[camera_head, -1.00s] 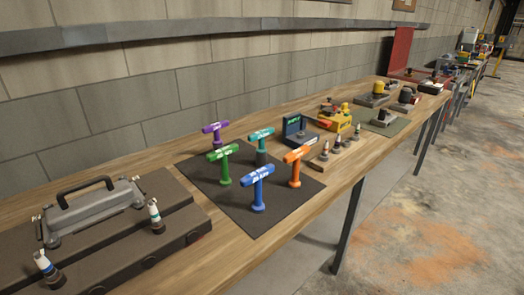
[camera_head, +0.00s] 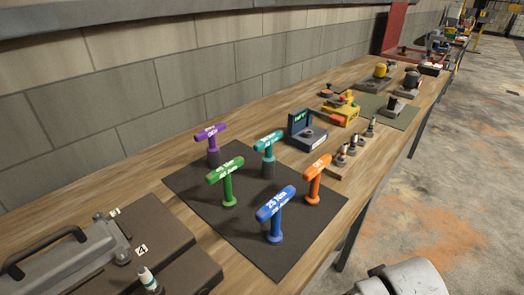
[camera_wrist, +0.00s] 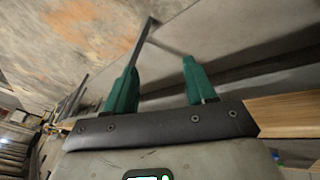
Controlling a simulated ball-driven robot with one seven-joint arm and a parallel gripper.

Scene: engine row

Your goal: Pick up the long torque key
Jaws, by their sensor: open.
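Several T-handled torque keys stand upright on a dark mat (camera_head: 225,228) in the head view. They are a purple key (camera_head: 211,142), a teal key (camera_head: 268,150), a green key (camera_head: 227,182), an orange key (camera_head: 315,180) and a blue key (camera_head: 275,214). The purple and teal keys have dark lower sections. I cannot tell for sure which key is the long one. My gripper (camera_wrist: 160,68) shows in the wrist view with its green fingers apart and nothing between them. It faces the concrete floor and the bench edge, and no key shows in that view.
A dark case (camera_head: 165,241) with a grey handled part (camera_head: 62,268) stands at the lower left. A blue-black tester (camera_head: 306,133), a yellow device (camera_head: 342,112) and a small rack of plugs (camera_head: 350,153) stand beyond the mat. The wooden bench (camera_head: 110,190) is clear along the wall.

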